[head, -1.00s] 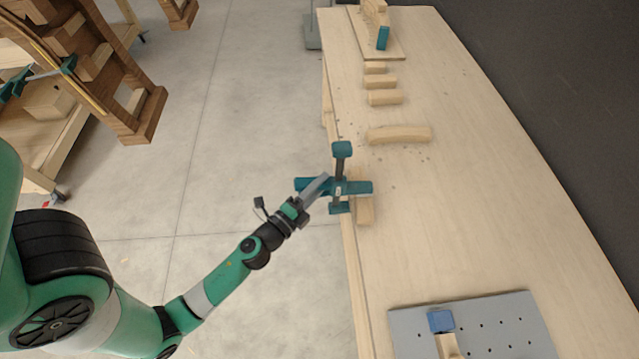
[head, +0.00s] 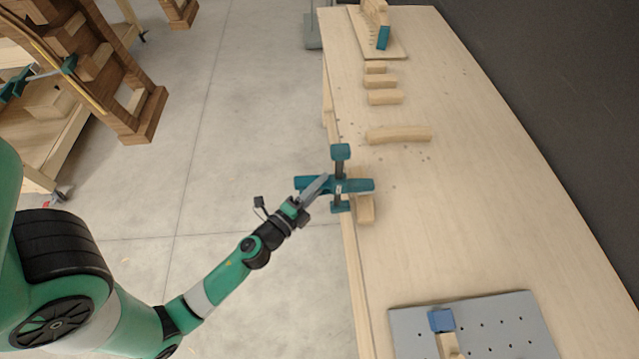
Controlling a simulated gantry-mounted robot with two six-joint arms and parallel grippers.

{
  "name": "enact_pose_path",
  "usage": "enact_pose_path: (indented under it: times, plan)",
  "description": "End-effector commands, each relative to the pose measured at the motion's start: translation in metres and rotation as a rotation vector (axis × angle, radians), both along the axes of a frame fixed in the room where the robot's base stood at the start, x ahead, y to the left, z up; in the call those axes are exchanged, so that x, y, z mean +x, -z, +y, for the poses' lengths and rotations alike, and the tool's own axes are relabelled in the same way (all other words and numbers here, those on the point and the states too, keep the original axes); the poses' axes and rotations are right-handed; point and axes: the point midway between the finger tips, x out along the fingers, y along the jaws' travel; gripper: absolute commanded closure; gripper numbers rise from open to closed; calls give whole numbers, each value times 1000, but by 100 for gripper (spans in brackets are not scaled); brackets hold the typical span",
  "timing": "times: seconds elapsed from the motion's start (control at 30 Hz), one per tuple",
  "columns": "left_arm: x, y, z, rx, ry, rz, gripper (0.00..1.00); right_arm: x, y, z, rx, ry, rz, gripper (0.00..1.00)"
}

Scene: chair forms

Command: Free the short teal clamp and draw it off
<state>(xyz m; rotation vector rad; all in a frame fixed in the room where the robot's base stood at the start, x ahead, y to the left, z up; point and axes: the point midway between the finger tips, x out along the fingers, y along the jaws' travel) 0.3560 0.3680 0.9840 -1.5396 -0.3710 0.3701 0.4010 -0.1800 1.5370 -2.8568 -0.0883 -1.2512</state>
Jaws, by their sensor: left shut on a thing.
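The short teal clamp (head: 357,186) is at the left edge of the wooden bench, in the middle of the head view. It has a teal crossbar, a dark stem and teal ends above and below. My left gripper (head: 324,181) reaches it from the lower left and is shut on it near the crossing of bar and stem. Its fingertips are partly lost against the clamp. A wooden block (head: 365,211) lies just beside and under the clamp; I cannot tell whether they touch. My right gripper is not in view.
The wooden bench (head: 470,200) is bare to the right. Several wooden pieces (head: 399,134) lie farther back, with a rack (head: 375,20) behind them. A grey perforated board (head: 500,330) with a blue-topped clamp (head: 441,320) lies in front. Wooden chair frames (head: 130,130) stand at the upper left.

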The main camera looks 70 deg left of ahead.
Motion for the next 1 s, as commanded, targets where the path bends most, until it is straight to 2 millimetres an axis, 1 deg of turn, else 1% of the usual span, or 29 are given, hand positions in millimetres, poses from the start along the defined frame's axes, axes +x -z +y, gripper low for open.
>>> enact_pose_path:
  times: [0.47, 1.0]
  plan:
    - [1, -5, 0, 1, 1, -6, 100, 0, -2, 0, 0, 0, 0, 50]
    - [0, -29, 0, 1, 1, -4, 100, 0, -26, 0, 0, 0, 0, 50]
